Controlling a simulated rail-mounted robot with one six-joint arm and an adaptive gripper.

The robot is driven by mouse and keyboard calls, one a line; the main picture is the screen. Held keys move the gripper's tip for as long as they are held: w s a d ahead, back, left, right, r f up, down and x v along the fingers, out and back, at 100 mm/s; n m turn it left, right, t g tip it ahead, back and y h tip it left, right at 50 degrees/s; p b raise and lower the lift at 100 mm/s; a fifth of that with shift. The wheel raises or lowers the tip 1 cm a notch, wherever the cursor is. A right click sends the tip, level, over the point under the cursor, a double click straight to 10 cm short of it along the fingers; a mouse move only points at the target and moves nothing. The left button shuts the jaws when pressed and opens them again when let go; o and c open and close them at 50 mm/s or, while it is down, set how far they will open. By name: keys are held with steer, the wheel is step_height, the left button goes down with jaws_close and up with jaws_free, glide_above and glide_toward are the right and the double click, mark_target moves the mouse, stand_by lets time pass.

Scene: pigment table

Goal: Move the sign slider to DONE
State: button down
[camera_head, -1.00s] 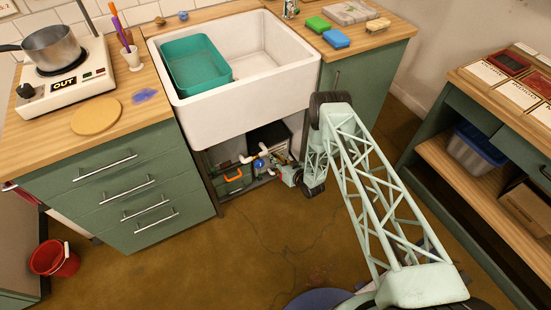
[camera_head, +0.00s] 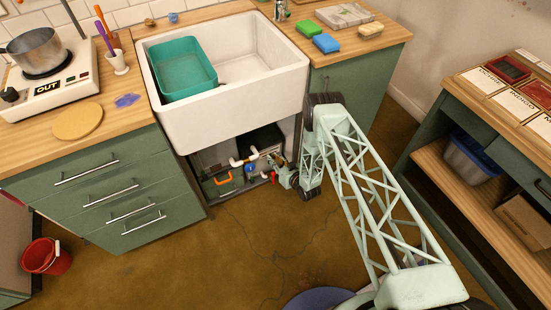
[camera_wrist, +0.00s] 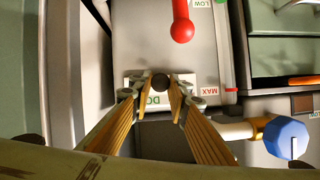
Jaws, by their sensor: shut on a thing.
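The sign slider's dark round knob (camera_wrist: 160,81) sits on a white sign plate (camera_wrist: 134,83) in the wrist view. Green letters "DO" show at the plate's lower left; the rest of the word is hidden behind knob and finger. My gripper (camera_wrist: 161,94) is shut on the knob, with one finger on each side. In the head view my gripper (camera_head: 279,172) reaches into the open space under the sink; the slider itself cannot be made out there.
In the wrist view a red-handled lever (camera_wrist: 182,28) stands above the knob, with a red MAX label (camera_wrist: 212,85) to the right. A blue faceted knob (camera_wrist: 287,137) on a brass pipe is at lower right. The white sink (camera_head: 225,118) hangs above the plumbing.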

stand_by(0.3)
steer(key=c, duration=2.5)
jaws_free()
steer(key=shift+o, duration=0.2)
steer(key=shift+s, duration=0.1)
steer(key=v, duration=1.1)
steer(key=shift+s+d+r, duration=0.2)
steer(key=shift+s+d, duration=0.05)
steer(key=shift+s, duration=0.05)
steer(key=shift+c, duration=0.2)
